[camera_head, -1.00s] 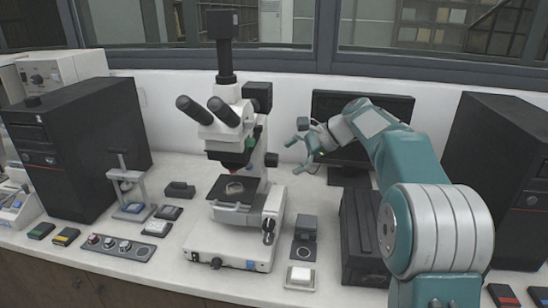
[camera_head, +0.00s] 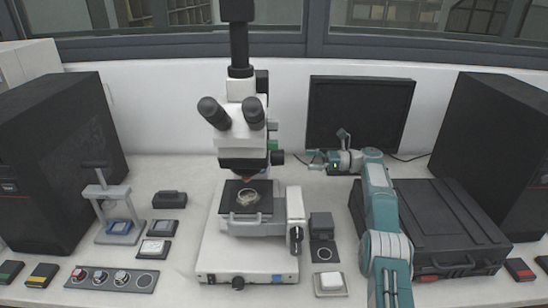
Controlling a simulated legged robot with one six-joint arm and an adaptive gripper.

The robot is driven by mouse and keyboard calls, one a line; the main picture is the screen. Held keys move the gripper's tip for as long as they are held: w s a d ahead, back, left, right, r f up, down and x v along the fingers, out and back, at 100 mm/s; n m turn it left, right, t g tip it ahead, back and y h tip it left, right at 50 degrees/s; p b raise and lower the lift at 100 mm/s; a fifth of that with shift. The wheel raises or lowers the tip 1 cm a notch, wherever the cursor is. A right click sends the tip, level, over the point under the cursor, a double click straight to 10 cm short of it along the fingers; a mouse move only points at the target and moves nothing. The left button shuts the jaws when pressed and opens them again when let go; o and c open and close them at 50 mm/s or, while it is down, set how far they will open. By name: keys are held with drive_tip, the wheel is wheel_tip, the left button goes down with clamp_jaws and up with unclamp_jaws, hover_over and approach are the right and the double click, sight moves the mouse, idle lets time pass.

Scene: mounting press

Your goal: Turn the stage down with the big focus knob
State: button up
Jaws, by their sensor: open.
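The white microscope (camera_head: 241,140) stands left of centre on a broad white base. Its dark stage (camera_head: 235,203) carries a small round clear sample (camera_head: 248,197). A black round knob (camera_head: 277,158) sticks out of the right side of the microscope body, with a smaller green part just above it. It looks like the big focus knob. My gripper (camera_head: 312,160) is open and empty, right of this knob at about its height. Its fingers point left, with a visible gap between them and the knob. Its exact depth relative to the knob cannot be told.
A black monitor (camera_head: 360,112) stands behind my gripper. A black case (camera_head: 450,228) lies to the right, beside my arm. A small dark grey block (camera_head: 321,226) and a white square dish (camera_head: 329,283) sit right of the base. A grey press (camera_head: 118,212) stands on the left.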

sight(276, 159)
drive_tip(key=a, duration=1)
drive_tip(key=shift+w, duration=0.1)
drive_tip(key=shift+d, duration=0.1)
drive_tip(key=shift+a, duration=0.25)
drive_tip(key=c, duration=1)
